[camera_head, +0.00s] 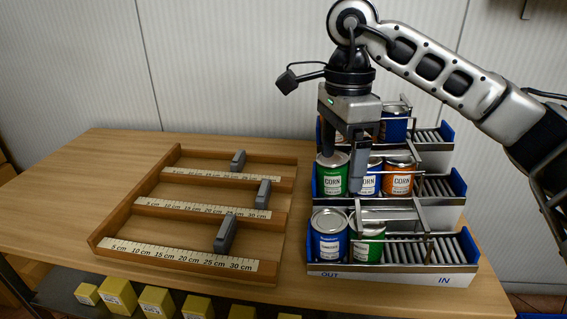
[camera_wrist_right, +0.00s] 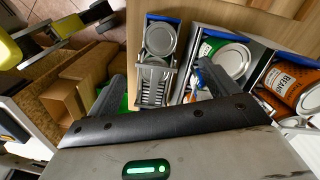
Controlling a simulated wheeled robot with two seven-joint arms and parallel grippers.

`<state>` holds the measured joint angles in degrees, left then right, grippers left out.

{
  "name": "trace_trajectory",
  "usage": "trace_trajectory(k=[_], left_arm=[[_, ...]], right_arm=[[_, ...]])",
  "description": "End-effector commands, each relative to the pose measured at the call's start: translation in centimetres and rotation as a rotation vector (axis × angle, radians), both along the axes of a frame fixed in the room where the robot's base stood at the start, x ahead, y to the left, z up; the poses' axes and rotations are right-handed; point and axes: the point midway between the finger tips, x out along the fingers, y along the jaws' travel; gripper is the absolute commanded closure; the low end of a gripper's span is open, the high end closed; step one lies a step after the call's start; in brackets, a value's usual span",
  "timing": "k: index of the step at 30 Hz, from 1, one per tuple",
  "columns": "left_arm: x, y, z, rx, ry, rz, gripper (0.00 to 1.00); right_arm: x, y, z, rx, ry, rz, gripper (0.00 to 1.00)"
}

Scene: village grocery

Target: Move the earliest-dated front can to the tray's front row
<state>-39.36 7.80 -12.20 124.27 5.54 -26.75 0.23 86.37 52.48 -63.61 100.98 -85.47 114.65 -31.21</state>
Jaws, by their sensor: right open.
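A three-tier can rack (camera_head: 455,270) stands at the right of the table. Its lowest tier holds a blue can (camera_head: 329,240) and a green can (camera_head: 368,243). The middle tier holds a green CORN can (camera_head: 332,178), a blue can (camera_head: 371,181) and an orange CORN can (camera_head: 399,181). A blue can (camera_head: 395,128) shows on the top tier. Dates are too small to read. The wooden tray (camera_head: 277,235) has three rows, with no cans in them. My right gripper (camera_head: 357,183) is open, pointing down in front of the middle tier; cans also show in its wrist view. My left gripper is out of view.
Each tray row has a ruler strip (camera_head: 180,256) and a grey block (camera_head: 225,234). Metal rails (camera_head: 390,214) run over the rack tiers. Several yellow boxes (camera_head: 118,294) sit on a lower shelf below the table's front edge. The table is bare left of the tray.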

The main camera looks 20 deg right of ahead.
Motion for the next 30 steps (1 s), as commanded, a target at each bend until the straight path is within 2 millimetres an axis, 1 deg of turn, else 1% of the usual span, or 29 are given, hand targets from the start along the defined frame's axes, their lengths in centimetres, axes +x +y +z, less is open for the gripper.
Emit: trace_trajectory(k=[5,8,18,24,30], left_arm=[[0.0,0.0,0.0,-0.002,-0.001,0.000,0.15],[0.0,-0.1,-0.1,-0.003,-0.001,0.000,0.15],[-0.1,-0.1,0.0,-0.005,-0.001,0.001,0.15],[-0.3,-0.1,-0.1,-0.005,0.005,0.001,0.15],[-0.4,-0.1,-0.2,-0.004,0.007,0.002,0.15]], right_arm=[[-0.1,0.0,-1.6,-0.003,0.002,-0.001,0.15],[-0.1,0.1,-3.3,-0.002,0.005,0.001,0.15],[-0.4,0.2,-10.1,-0.002,0.004,0.004,0.15],[-0.5,0.3,-13.5,-0.001,0.003,0.005,0.15],[-0.5,0.3,-15.4,-0.001,0.001,0.005,0.15]])
